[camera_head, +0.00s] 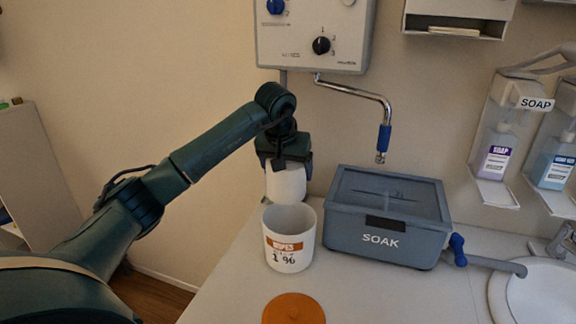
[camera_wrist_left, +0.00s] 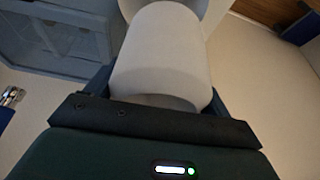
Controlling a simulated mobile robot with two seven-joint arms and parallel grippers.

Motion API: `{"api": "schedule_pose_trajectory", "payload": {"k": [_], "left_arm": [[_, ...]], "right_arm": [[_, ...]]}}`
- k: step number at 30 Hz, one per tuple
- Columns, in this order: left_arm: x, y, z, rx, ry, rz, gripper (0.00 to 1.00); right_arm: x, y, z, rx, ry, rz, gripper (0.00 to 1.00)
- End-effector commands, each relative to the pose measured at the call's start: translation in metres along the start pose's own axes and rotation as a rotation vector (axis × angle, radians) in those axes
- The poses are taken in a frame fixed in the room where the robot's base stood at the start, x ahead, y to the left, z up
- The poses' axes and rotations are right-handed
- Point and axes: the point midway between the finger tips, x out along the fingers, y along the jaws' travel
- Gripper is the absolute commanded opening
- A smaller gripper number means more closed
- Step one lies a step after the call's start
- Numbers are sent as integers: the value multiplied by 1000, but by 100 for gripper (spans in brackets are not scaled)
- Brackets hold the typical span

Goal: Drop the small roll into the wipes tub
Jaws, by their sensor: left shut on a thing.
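A small white roll (camera_head: 286,182) is held in my left gripper (camera_head: 284,165), which is shut on it. The wipes tub (camera_head: 290,240), white with an orange label, stands open on the counter. In the head view the roll hangs just above and behind the tub's rim, apart from the tub's front; whether it is over the opening is hard to tell. In the left wrist view the roll (camera_wrist_left: 163,58) fills the middle between the fingers, and part of a pale round rim (camera_wrist_left: 216,12), likely the tub, shows beyond it. My right gripper is not in view.
A grey lidded SOAK box (camera_head: 385,215) stands right of the tub, with a blue-handled tap. An orange lid (camera_head: 293,308) lies on the counter (camera_head: 375,295) in front. A wall unit with a spout (camera_head: 383,140) hangs above. Soap dispensers and a sink are at right.

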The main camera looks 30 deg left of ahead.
Motion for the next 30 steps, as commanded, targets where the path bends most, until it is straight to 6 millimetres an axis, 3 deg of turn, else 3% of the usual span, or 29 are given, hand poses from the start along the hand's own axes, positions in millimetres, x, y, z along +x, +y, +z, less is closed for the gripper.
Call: {"api": "schedule_pose_trajectory", "payload": {"k": [3, 9, 19, 20, 26, 30], "left_arm": [[19, 0, 8, 1, 0, 0, 53], [37, 1, 16, 1, 0, 1, 53], [38, 0, 16, 0, 2, 0, 53], [38, 0, 16, 0, 2, 0, 83], [38, 0, 16, 0, 1, 0, 99], [38, 0, 16, 0, 1, 0, 100]], "right_arm": [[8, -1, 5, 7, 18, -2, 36], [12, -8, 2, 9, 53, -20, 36], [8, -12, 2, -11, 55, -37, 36], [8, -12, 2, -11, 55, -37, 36], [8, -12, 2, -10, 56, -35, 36], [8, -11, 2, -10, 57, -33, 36]]}}
